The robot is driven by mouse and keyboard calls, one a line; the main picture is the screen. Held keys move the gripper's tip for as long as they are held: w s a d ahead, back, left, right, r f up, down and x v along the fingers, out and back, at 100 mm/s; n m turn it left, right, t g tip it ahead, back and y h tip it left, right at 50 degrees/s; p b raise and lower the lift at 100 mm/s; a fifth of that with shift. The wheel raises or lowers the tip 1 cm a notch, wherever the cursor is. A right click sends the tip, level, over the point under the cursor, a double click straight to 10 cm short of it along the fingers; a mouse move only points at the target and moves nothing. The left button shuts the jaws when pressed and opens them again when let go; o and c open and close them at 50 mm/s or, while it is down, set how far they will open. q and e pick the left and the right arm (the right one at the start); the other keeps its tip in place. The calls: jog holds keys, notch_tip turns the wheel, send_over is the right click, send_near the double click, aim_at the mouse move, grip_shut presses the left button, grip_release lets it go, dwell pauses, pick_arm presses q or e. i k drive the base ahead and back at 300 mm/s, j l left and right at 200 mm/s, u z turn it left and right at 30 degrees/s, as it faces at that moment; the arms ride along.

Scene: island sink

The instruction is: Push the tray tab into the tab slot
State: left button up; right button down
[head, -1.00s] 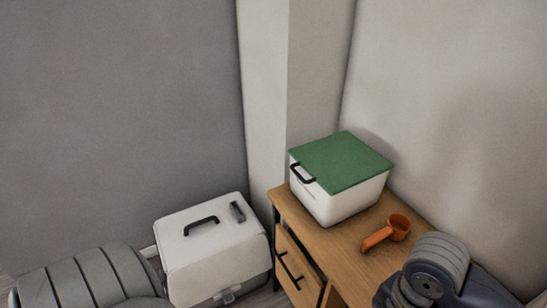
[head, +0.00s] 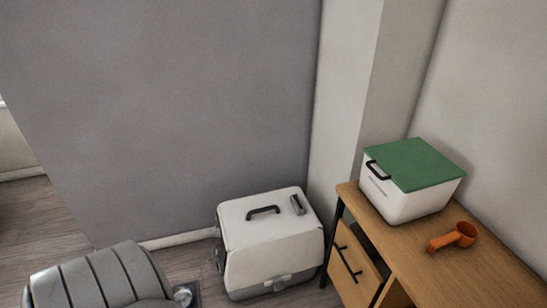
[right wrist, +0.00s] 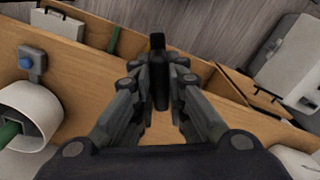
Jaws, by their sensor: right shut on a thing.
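In the right wrist view my right gripper (right wrist: 160,95) is shut on a narrow dark piece (right wrist: 158,44) that stands up between the fingertips. Most of the piece is hidden by the fingers, so I cannot tell what it is. My left gripper is in neither view. A white box with a grey base (head: 270,245) stands on the floor in the head view, with a black handle on its lid and a small latch low on its front. I cannot make out a tray tab or a tab slot for certain.
A wooden desk (head: 400,248) with a black-handled drawer (head: 350,265) stands right of the box. It holds a green-lidded white bin (head: 408,198) and an orange scoop (head: 455,237). A white cylinder (right wrist: 30,112) shows in the right wrist view.

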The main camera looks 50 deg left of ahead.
aim_at(268, 235)
jog(key=i+j+u, duration=0.15)
jog(key=j+u, duration=0.3)
jog(key=i+j+u, duration=0.2)
jog(key=u, duration=0.25)
jog(key=i+j+u, duration=0.25)
jog(key=u, duration=0.25)
jog(key=i+j, duration=0.2)
jog(key=i, duration=0.15)
jog(key=i+j, duration=0.25)
jog(key=i+u, duration=0.05)
jog(key=i, duration=0.05)
